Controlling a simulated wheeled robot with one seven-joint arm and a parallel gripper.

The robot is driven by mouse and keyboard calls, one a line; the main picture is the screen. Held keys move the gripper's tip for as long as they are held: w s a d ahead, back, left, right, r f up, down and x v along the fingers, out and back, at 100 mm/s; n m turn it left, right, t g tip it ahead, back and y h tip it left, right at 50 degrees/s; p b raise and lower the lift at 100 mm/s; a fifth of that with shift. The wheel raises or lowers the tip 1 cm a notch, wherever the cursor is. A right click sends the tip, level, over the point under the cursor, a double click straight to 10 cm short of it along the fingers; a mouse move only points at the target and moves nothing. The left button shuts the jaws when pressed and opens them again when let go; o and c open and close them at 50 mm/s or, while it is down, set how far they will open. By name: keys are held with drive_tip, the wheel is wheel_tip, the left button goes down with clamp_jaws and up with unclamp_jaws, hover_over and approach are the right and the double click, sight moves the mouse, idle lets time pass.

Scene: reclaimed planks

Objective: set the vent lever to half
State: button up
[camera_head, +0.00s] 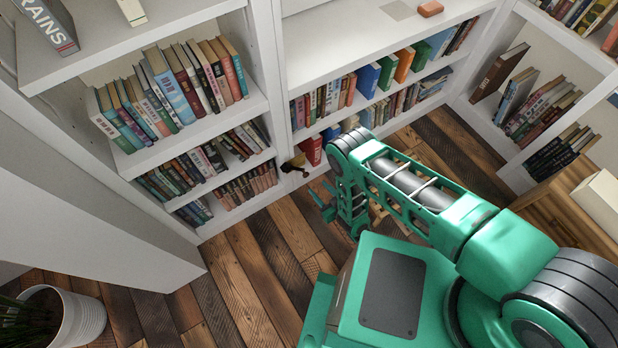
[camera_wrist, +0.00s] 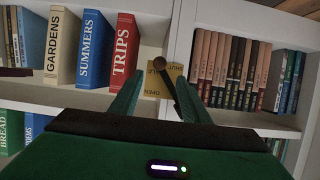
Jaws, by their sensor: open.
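The plate's small lettering seems to read OPEN low and SHUT high at the right; the lever's exact setting is hard to tell. My gripper (camera_wrist: 160,76) is open, its two green fingers pointing at the plate, with the knob showing between their tips. Contact cannot be told.
Books stand close on both sides: a red TRIPS book (camera_wrist: 124,52) at left and a brown row (camera_wrist: 228,70) at right. White shelf boards (camera_head: 215,120) run alongside. The plank floor (camera_head: 250,270) is clear at left, up to a potted plant (camera_head: 75,318).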

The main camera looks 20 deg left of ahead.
sight(307, 175)
drive_tip(key=x, duration=1)
clamp_jaws()
